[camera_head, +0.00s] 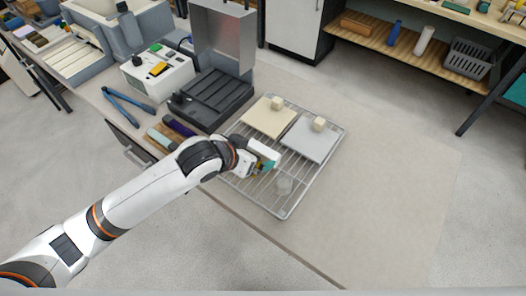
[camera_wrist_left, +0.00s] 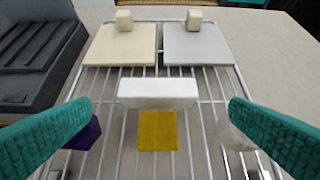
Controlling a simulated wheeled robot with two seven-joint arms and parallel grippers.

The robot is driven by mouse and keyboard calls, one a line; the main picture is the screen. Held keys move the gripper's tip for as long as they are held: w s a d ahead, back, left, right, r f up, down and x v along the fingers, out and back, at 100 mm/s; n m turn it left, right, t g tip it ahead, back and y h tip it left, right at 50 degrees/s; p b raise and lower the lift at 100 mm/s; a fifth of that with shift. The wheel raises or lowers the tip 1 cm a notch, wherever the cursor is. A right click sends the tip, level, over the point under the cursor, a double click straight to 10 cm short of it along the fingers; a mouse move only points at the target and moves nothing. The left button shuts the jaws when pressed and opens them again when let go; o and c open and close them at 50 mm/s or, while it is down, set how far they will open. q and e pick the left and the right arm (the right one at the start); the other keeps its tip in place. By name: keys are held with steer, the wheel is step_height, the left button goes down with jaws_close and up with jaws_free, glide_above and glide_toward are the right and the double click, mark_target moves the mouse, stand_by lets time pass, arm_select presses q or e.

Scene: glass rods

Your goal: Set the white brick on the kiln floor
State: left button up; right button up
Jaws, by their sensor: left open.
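The white brick (camera_wrist_left: 157,93) lies across the wire rack in the left wrist view, just behind a yellow square piece (camera_wrist_left: 157,130). My left gripper (camera_wrist_left: 155,133) is open, its teal finger pads apart on either side of the yellow piece, with the brick ahead between them and touching neither. In the head view my left gripper (camera_head: 264,164) is over the left part of the rack and partly hides what lies there. A dark unit with a ridged floor (camera_head: 213,98) and a raised metal lid, seemingly the kiln, stands behind the rack. My right gripper is not in view.
The wire rack (camera_head: 279,211) bears a cream board (camera_head: 262,121) and a grey board (camera_head: 308,145), each with a small cube. A clear glass piece (camera_head: 284,185) and a purple piece (camera_wrist_left: 85,134) are near the gripper. The table at right is clear.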

mark_target(262, 150)
arm_select(q)
steer(key=x, duration=0.3)
steer(key=shift+w+d+f, duration=0.15)
steer(key=shift+w, duration=0.05)
steer(key=shift+w+d+f+p, duration=0.2)
steer(key=shift+w+f+p, duration=0.1)
steer(key=shift+w+p, duration=0.1)
steer(key=x, duration=0.4)
steer(key=shift+w+f+p, duration=0.1)
steer(key=shift+p, duration=0.3)
steer(key=c, duration=0.9)
